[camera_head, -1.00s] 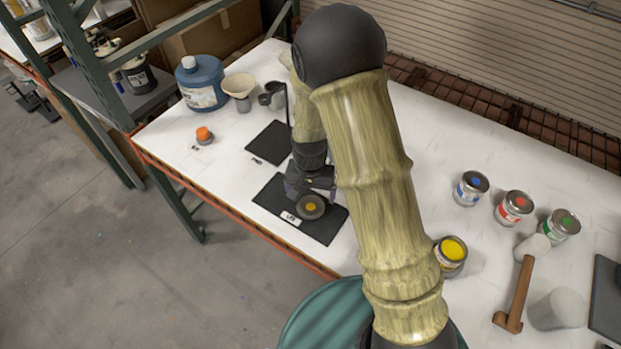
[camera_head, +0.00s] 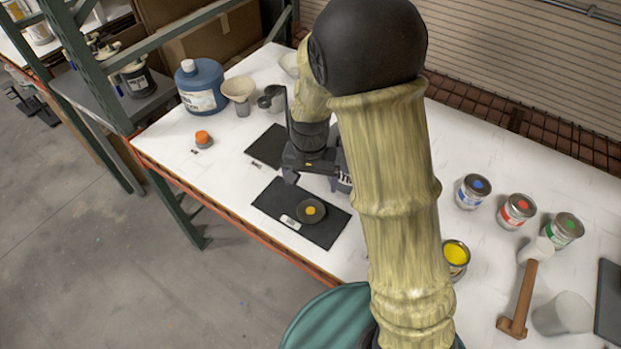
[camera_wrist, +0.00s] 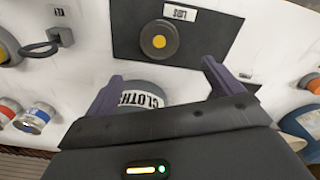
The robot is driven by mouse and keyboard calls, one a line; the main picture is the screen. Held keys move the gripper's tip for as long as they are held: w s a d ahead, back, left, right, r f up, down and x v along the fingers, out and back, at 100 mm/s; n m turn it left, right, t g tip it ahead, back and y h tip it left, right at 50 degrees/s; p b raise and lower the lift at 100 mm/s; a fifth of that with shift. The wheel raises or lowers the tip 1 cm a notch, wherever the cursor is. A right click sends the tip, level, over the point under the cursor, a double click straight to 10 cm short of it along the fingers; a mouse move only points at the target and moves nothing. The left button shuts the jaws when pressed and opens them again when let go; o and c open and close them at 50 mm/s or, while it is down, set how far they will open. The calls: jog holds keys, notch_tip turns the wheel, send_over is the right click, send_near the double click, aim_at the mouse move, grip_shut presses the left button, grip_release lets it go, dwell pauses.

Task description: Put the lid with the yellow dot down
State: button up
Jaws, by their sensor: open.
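The lid with the yellow dot (camera_head: 311,211) lies flat on a black mat (camera_head: 326,231) near the table's front edge. In the wrist view the lid (camera_wrist: 159,40) rests on the same mat (camera_wrist: 126,22), beside a white label reading LIDS (camera_wrist: 180,12). My gripper (camera_head: 312,178) is above and behind the mat, apart from the lid. In the wrist view its two fingers (camera_wrist: 160,78) are spread wide with nothing held between them. A grey container labelled CLOTHS (camera_wrist: 143,97) shows beyond the finger gap, partly hidden by my gripper body.
An open can of yellow paint (camera_head: 456,254) stands right of my arm. A blue jug (camera_head: 201,84) and an orange-capped item (camera_head: 203,139) are at left.

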jog(key=s+d+r+n+t, duration=0.2)
jog(key=s+d+r, duration=0.4)
jog(key=s+d, duration=0.4)
jog(key=shift+s+d+r+n, duration=0.35)
jog(key=shift+d+n, duration=0.25)
jog(key=shift+d, duration=0.05)
jog(key=shift+c, duration=0.2)
